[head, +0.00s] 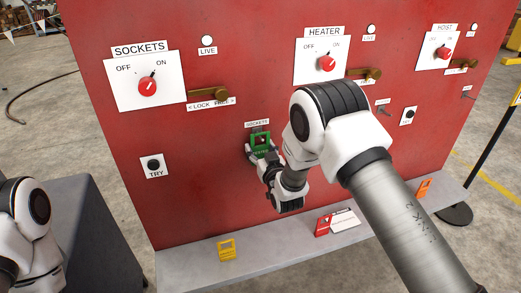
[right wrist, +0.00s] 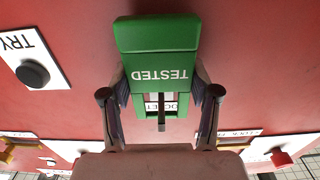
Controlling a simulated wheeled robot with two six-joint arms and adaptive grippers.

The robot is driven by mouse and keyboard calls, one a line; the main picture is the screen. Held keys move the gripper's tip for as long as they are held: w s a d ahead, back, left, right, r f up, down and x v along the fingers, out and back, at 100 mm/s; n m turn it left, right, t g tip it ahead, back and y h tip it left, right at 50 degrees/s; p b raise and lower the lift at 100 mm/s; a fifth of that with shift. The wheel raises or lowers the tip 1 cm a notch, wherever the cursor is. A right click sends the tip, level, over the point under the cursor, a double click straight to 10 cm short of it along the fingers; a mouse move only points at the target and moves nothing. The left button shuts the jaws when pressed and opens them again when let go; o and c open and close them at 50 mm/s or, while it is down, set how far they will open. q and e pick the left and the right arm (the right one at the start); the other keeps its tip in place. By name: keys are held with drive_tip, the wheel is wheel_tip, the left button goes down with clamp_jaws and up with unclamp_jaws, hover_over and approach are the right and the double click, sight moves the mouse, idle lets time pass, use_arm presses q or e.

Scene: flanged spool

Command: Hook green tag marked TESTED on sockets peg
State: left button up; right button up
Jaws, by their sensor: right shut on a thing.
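The green tag (head: 254,141), marked TESTED, is upright against the red panel just below the small SOCKETS label (head: 257,124). My right gripper (head: 263,153) is shut on it. In the right wrist view the tag (right wrist: 157,37) appears upside down, with a finger on each side. A dark peg (right wrist: 162,112) shows in the tag's opening, with part of the white label behind it. I cannot tell whether the tag hangs on the peg or is held in front of it. My left gripper is out of view.
The red panel carries the SOCKETS switch (head: 148,86), a brass lock lever (head: 208,94) and a TRY button (head: 154,165). On the grey ledge (head: 185,268) lie a yellow tag (head: 227,249), a red and white tag (head: 337,222) and an orange tag (head: 424,188).

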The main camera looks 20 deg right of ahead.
drive_tip(key=o, duration=1.1)
